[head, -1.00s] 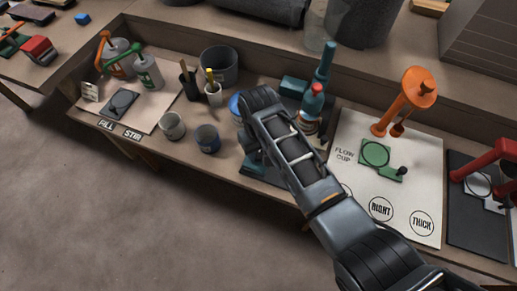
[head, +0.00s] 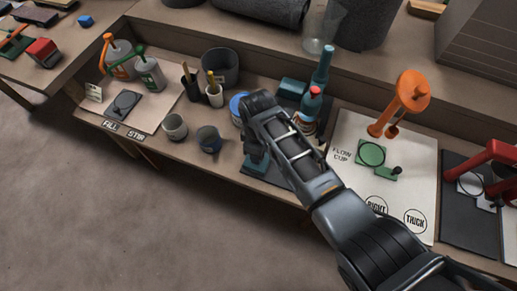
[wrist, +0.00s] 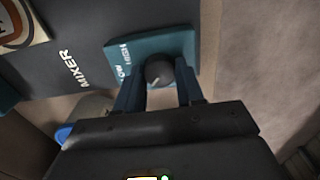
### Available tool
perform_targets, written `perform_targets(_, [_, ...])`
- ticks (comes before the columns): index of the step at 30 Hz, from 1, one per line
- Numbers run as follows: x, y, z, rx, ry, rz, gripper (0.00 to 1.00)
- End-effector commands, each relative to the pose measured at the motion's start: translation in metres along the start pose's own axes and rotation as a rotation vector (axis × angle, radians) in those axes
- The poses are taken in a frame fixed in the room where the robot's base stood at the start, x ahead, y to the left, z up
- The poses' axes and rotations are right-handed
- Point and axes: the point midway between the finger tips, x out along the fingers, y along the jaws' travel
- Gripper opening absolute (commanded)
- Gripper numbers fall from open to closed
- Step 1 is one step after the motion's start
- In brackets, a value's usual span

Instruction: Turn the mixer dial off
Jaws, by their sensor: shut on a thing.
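The mixer dial is a dark round knob (wrist: 159,70) with a pale pointer line, on a teal panel (wrist: 180,46) in the wrist view. Lettering beside it reads HIGH and LOW. My gripper (wrist: 160,88) is shut on the dial, one finger on each side of it. The dark mixer base (wrist: 85,25) carries the word MIXER. In the head view my gripper (head: 252,155) is at the mixer's front, and my arm hides the dial and much of the mixer.
A red-capped bottle (head: 311,105) stands close to my arm on the right. A white mat (head: 345,185) with a green flow-cup stand lies at the right. The bench's front edge is close to the mixer.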

Motion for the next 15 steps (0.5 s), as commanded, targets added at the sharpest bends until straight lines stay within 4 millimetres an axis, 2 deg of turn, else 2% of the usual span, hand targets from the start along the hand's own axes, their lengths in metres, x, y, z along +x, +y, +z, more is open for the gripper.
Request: perform_targets(15, [-0.0001,0.0001,-0.0005,-0.097,0.001,0.001,0.07])
